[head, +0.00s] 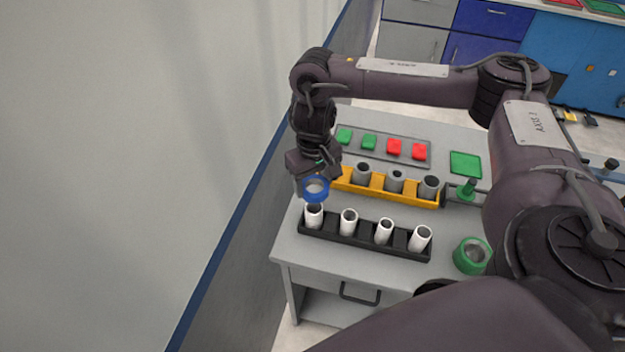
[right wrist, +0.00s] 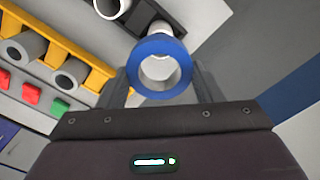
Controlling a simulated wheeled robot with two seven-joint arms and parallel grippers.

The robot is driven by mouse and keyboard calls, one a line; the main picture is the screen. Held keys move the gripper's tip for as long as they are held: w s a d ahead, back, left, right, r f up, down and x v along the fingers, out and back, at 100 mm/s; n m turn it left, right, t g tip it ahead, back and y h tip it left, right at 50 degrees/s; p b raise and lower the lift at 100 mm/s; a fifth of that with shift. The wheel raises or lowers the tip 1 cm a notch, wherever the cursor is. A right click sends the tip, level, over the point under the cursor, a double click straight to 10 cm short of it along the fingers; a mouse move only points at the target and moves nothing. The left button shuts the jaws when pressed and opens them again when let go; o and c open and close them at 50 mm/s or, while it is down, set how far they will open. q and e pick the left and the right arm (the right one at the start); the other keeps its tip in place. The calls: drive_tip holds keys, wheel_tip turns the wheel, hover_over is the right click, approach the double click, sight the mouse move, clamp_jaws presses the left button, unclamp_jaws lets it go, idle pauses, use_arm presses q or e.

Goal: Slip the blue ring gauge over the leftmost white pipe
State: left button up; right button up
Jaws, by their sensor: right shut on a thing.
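My right gripper (head: 318,183) is shut on the blue ring gauge (head: 316,190) and holds it just above the leftmost white pipe (head: 313,216). In the right wrist view the blue ring (right wrist: 160,62) sits between the two fingers of the right gripper (right wrist: 159,88). The white pipe (right wrist: 158,32) shows just past the ring's upper edge and part of something pale shows through its hole. I cannot tell whether the ring touches the pipe. The pipe stands upright in the black rack (head: 367,244). My left gripper is not in view.
Several more white pipes (head: 384,231) stand to the right in the black rack. Behind it is a yellow rack (head: 412,198) with grey pipes (head: 394,181). Green and red blocks (head: 393,147) lie further back. A green ring-shaped part (head: 472,255) stands at the right. A wall is at the left.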

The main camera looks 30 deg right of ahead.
sight(313, 206)
wheel_tip(313, 206, down, 3)
drive_tip(key=b, duration=0.2)
drive_tip(key=shift+w+r+b, duration=0.1)
drive_tip(key=shift+b, duration=0.2)
drive_tip(key=shift+f+b, duration=0.6)
drive_tip(key=shift+b, duration=0.2)
drive_tip(key=shift+f, duration=0.85)
drive_tip(key=shift+f+p, duration=0.2)
drive_tip(key=shift+p, duration=0.4)
drive_tip(key=shift+f, duration=0.2)
idle(0.6)
drive_tip(key=o, duration=1.1)
drive_tip(key=shift+o, duration=0.2)
